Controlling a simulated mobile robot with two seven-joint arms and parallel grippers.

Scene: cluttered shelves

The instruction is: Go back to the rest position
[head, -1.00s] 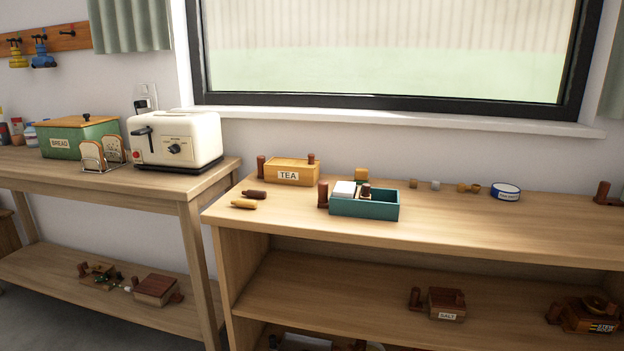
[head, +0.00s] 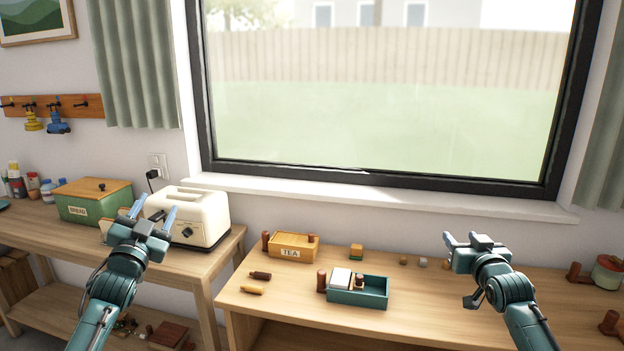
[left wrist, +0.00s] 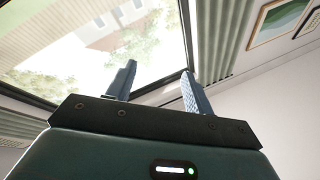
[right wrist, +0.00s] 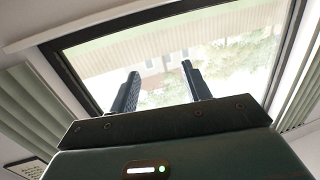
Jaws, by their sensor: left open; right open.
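My left gripper (head: 153,218) is raised in front of the toaster, its two fingers apart and empty. In the left wrist view its open fingers (left wrist: 158,92) point up toward the window and curtain. My right gripper (head: 462,240) is raised over the right part of the shelf top, in front of the wall below the window sill. In the right wrist view its fingers (right wrist: 160,90) are apart with nothing between them, the window behind.
A cream toaster (head: 205,224) and green bread box (head: 82,206) stand on the left table. The shelf top (head: 430,310) holds a tea box (head: 294,247), a teal tray (head: 358,298) and small wooden pieces. A window (head: 380,110) fills the back wall.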

